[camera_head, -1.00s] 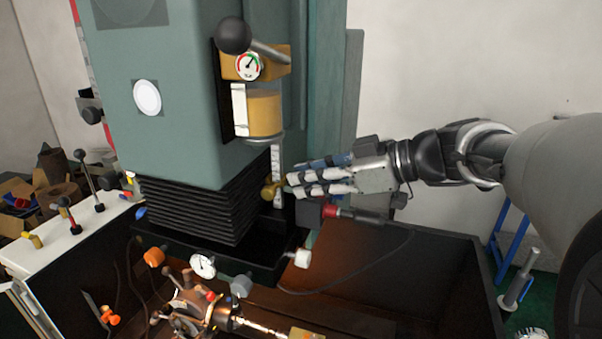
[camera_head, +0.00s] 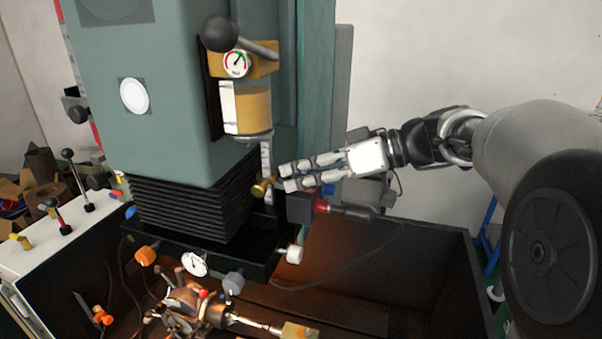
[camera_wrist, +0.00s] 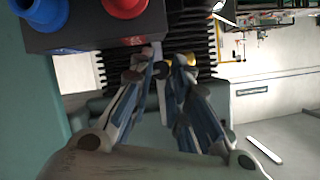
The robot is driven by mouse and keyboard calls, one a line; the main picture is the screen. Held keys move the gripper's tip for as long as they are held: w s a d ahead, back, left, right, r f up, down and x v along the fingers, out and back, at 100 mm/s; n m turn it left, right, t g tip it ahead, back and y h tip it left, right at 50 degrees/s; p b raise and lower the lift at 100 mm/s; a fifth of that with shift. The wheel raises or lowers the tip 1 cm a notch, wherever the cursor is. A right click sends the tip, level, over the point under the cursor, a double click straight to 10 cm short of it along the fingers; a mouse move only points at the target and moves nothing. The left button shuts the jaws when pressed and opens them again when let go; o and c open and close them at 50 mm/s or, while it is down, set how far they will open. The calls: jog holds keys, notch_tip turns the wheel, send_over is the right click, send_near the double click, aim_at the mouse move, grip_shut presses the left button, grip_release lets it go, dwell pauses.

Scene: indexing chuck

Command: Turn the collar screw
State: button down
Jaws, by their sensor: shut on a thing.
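The collar screw, a small brass thumb screw (camera_head: 262,187), sits on the pale graduated strip (camera_head: 266,157) below the oil cup, beside the black bellows. My gripper (camera_head: 281,177) reaches in from the right, with its fingertips at the screw. In the wrist view, part of the brass screw (camera_wrist: 193,60) shows at the tips of my gripper (camera_wrist: 160,67), and the strip runs between the fingers. My gripper is shut on the screw. The fingers hide part of it, so the exact contact is hard to see.
A dark block with a red ring (camera_head: 320,206) sits just below my fingers; it shows large in the wrist view (camera_wrist: 90,25). The green column (camera_head: 160,90) and black bellows (camera_head: 195,195) stand left. The dark tray (camera_head: 410,270) lies below. The pale wall side is free.

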jog(key=c, duration=1.5)
grip_release()
jog(key=v, duration=1.2)
